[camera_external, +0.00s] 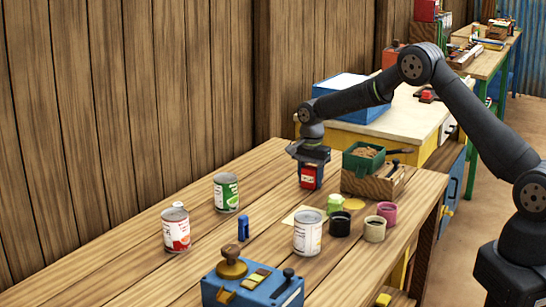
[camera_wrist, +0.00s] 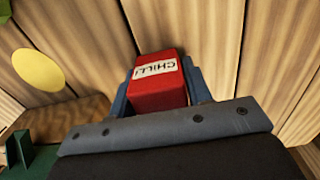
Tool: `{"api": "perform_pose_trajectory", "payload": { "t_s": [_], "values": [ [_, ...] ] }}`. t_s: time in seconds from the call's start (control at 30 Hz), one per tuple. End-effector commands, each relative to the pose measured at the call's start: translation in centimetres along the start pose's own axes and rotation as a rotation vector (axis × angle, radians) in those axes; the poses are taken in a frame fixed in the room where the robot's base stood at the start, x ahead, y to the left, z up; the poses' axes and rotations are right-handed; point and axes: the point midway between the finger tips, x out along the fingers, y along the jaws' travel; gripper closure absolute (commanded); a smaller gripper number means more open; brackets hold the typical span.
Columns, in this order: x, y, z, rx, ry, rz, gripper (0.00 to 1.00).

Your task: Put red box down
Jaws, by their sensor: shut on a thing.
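The gripper points down over the wooden table (camera_external: 190,238), left of the wooden crate. Whether the box's underside touches the table cannot be told.
A wooden crate (camera_external: 372,187) with a green bin (camera_external: 363,160) stands close right of the box.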

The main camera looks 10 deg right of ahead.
Motion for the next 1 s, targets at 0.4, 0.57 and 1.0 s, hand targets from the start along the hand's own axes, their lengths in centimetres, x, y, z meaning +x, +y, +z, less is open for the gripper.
{"api": "perform_pose_trajectory", "payload": {
  "t_s": [0.4,0.57,1.0],
  "values": [
    [0.2,0.0,0.0,0.000,0.000,-0.001,0.37],
    [0.2,0.0,0.0,0.000,0.000,-0.001,0.33],
    [-3.9,-0.1,0.0,0.000,0.001,-0.005,0.33]
  ]
}}
